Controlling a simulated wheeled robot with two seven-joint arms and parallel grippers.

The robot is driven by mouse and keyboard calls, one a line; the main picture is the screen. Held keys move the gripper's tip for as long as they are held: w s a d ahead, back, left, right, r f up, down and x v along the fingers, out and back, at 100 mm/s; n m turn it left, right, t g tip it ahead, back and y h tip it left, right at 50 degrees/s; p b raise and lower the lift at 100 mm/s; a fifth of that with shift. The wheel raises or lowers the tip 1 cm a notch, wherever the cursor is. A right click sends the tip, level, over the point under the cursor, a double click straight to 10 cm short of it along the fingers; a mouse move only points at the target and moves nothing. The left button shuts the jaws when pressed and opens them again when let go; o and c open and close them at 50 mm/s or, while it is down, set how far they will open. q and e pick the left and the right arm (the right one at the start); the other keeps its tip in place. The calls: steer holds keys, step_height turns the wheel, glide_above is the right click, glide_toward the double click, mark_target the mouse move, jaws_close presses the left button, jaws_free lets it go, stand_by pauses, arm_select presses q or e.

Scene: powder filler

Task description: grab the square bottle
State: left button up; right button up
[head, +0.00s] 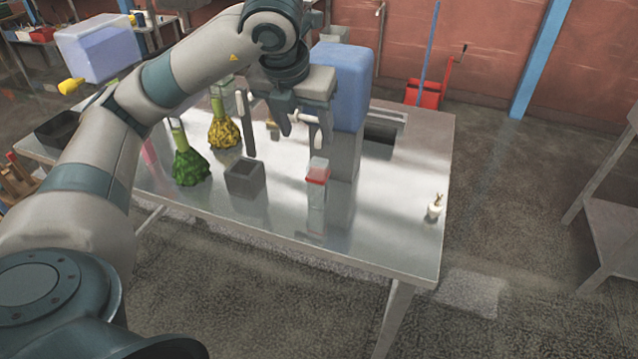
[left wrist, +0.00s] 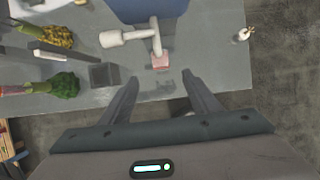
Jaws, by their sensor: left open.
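The square bottle (head: 317,190), clear with a red band near its top, stands upright on the metal table in front of the powder filler. In the left wrist view, its pinkish top (left wrist: 160,62) shows just beyond the fingertips, roughly centred between them. My left gripper (head: 288,146) is open and empty, above and near the bottle, with its fingers pointing down in the head view. In the left wrist view, its two fingers (left wrist: 161,80) are spread wide. No contact with the bottle shows. My right gripper is not in view.
The filler's blue body (head: 343,85) rises behind the bottle, and its white pipes (left wrist: 120,38) are close by. A small white item (head: 434,208) stands right; the table between is clear.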

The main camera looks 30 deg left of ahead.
mark_target(316, 165)
arm_select(q)
steer(key=p+x, duration=0.3)
steer(key=x, duration=0.8)
steer(key=shift+w+f, duration=0.2)
steer(key=shift+f, duration=0.15)
steer(key=shift+w+f, duration=0.1)
steer(key=shift+f, duration=0.2)
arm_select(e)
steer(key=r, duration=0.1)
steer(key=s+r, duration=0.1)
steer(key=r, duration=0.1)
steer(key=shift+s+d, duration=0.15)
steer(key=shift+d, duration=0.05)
arm_select(q)
steer(key=shift+p, duration=0.35)
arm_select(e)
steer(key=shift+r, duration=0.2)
arm_select(q)
steer(key=shift+w+f+p, duration=0.15)
steer(key=shift+f+p, duration=0.35)
steer(key=shift+p, duration=0.05)
steer(key=p+x, duration=0.2)
steer(key=x, duration=0.1)
steer(key=shift+f, duration=0.35)
steer(key=shift+w+f, duration=0.1)
steer(key=shift+f, duration=0.15)
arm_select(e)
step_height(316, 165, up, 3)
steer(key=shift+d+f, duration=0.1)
